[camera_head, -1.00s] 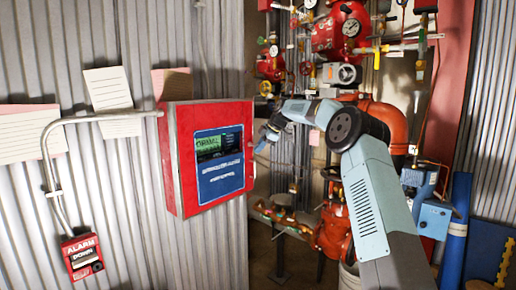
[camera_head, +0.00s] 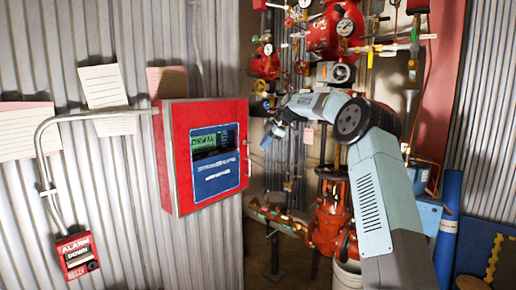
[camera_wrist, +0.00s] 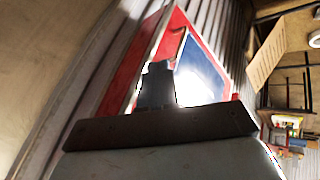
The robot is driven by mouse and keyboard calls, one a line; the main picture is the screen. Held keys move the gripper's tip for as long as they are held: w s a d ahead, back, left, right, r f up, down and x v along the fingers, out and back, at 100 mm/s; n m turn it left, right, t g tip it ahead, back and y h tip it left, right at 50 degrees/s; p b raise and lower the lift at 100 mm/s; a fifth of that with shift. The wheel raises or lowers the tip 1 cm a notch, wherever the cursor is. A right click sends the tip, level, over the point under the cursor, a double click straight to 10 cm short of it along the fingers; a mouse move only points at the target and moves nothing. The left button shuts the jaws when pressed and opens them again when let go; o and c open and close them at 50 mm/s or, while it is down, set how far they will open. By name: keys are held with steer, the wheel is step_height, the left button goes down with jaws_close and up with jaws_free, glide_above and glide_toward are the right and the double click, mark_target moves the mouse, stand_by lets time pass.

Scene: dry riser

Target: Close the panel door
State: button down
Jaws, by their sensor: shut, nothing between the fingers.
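The red panel (camera_head: 164,150) is a box on the corrugated wall, left of centre in the head view. Its red door (camera_head: 230,185) carries a small green-lit display and a blue label, and looks flush with the box; a small gap cannot be ruled out. The door also shows in the wrist view (camera_wrist: 176,22), with strong glare on its blue face. My gripper (camera_head: 272,132) is shut and empty, just right of the door's right edge in the head view. In the wrist view its dark fingers (camera_wrist: 158,84) overlap the door; whether they touch it is unclear.
A red alarm pull box (camera_head: 77,255) hangs lower left, with a grey conduit (camera_head: 43,160) rising to the panel. Paper notes (camera_head: 104,88) are on the wall. Red valves, gauges and pipes (camera_head: 335,72) fill the space behind my arm. A blue cylinder (camera_head: 448,215) stands right.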

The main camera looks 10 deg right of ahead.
steer(key=d+r, duration=0.4)
steer(key=r, duration=0.2)
steer(key=s+a+r+m+h, duration=0.2)
steer(key=s+a+r, duration=0.15)
steer(key=s, duration=0.45)
steer(key=s+a+r+m+h, duration=0.1)
steer(key=s+a+r+m, duration=0.1)
steer(key=s+a, duration=0.35)
steer(key=s+d+m+h, duration=0.2)
steer(key=s+m, duration=0.3)
steer(key=s, duration=1.1)
steer(key=s+d+f+m, duration=0.2)
steer(key=s+f+m, duration=0.2)
steer(key=s, duration=0.7)
steer(key=s+d+f+m+t, duration=0.1)
steer(key=s+d+f+m, duration=0.2)
steer(key=s, duration=0.8)
steer(key=s+d+f+m+h, duration=0.1)
steer(key=s+f+m, duration=0.3)
steer(key=s, duration=0.7)
step_height(320, 180, down, 3)
steer(key=shift+d+r+m+t, duration=0.2)
steer(key=shift+d+m+t, duration=0.15)
steer(key=shift+d, duration=0.3)
steer(key=c, duration=1.8)
jaws_free()
